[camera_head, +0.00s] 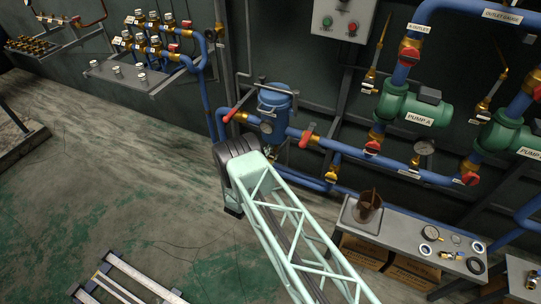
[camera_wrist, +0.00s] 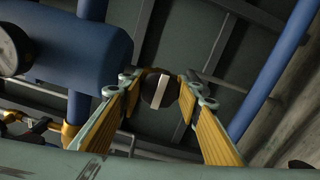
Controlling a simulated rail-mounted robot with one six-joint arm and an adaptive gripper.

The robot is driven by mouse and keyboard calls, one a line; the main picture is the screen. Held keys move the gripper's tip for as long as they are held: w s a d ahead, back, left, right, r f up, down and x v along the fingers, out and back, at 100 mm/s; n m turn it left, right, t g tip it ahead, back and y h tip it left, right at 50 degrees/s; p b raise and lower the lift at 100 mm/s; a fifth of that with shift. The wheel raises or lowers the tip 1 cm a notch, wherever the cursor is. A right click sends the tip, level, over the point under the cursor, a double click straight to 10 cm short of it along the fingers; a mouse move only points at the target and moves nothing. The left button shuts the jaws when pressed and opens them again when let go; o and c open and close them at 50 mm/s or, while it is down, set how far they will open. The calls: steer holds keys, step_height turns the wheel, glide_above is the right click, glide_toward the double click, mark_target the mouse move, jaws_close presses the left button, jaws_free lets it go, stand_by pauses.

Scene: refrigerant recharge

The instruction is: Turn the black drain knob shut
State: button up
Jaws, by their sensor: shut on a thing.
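The black drain knob (camera_wrist: 149,93) with a pale bar across its face is in the middle of the wrist view. A brass-coloured part shows just behind its upper edge. My gripper (camera_wrist: 160,96) has its two yellow-padded fingers on either side of the knob, shut on it. The blue filter vessel (camera_wrist: 60,48) is at the upper left of the wrist view. In the head view the blue vessel (camera_head: 274,107) stands on the pipe at the wall, and my arm hides the knob and most of my gripper below it.
Red-handled valves (camera_head: 308,133) sit on the blue pipe close to the vessel. Green pump A (camera_head: 411,108) is to the right. A grey bench (camera_head: 405,233) with a brown cup and gauges stands at lower right. The floor at left is mostly clear.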

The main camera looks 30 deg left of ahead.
steer(key=o, duration=0.9)
steer(key=shift+n, duration=0.7)
steer(key=shift+r+n+p, duration=0.1)
steer(key=shift+n+p, duration=0.3)
steer(key=shift+n, duration=0.8)
steer(key=shift+n+p, duration=0.6)
steer(key=shift+n, duration=1.4)
steer(key=shift+a+n+p, duration=0.1)
steer(key=shift+n+p, duration=0.9)
steer(key=shift+n, duration=1.6)
steer(key=shift+a+r+n+p, duration=0.1)
steer(key=shift+n+p, duration=1.15)
steer(key=shift+n, duration=1.05)
